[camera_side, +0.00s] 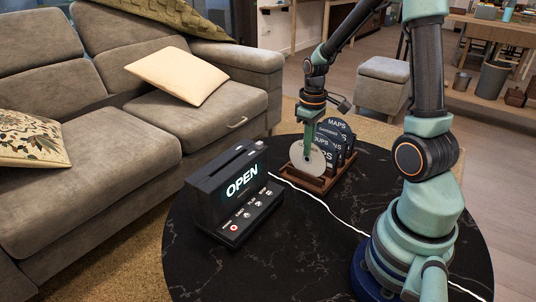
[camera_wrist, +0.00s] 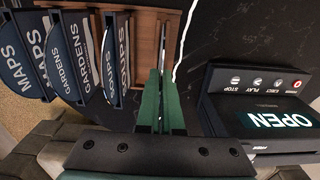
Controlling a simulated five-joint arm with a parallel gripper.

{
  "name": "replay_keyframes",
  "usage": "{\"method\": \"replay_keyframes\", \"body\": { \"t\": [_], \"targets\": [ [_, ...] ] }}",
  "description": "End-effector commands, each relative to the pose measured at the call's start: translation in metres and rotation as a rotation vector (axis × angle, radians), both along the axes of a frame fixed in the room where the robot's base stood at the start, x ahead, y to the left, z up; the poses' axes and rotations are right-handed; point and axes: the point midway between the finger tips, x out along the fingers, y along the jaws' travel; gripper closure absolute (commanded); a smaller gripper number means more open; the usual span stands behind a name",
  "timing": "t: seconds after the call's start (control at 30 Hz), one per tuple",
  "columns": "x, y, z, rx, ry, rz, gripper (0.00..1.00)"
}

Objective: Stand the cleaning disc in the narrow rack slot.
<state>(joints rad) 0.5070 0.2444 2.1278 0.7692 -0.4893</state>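The cleaning disc (camera_side: 313,164) is pale, with a hole in its middle. It stands upright at the near end of the wooden rack (camera_side: 321,184), in front of the dark labelled discs. My gripper (camera_side: 307,146) comes down from above and is shut on the disc's upper part. In the wrist view the green fingers of my gripper (camera_wrist: 161,90) close on the disc, which shows only as a thin edge between them. The rack (camera_wrist: 149,38) lies just beyond the fingertips there. I cannot tell whether the disc's lower edge is inside a slot.
Several dark discs (camera_side: 336,129) marked MAPS, GARDENS and SOUPS fill the rest of the rack. A black player (camera_side: 231,190) with a lit OPEN display stands left of it on the black marble table (camera_side: 300,262).

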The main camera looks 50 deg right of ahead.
Motion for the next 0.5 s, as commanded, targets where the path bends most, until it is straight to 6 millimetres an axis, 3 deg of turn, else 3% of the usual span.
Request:
{"method": "replay_keyframes", "body": {
  "t": [0.37,0.5],
  "targets": [
    [-0.0001,0.0001,-0.0085,0.0,0.0,0.0,1.0],
    [-0.0001,0.0,-0.0086,0.0,0.0,0.0,0.62]
  ]
}}
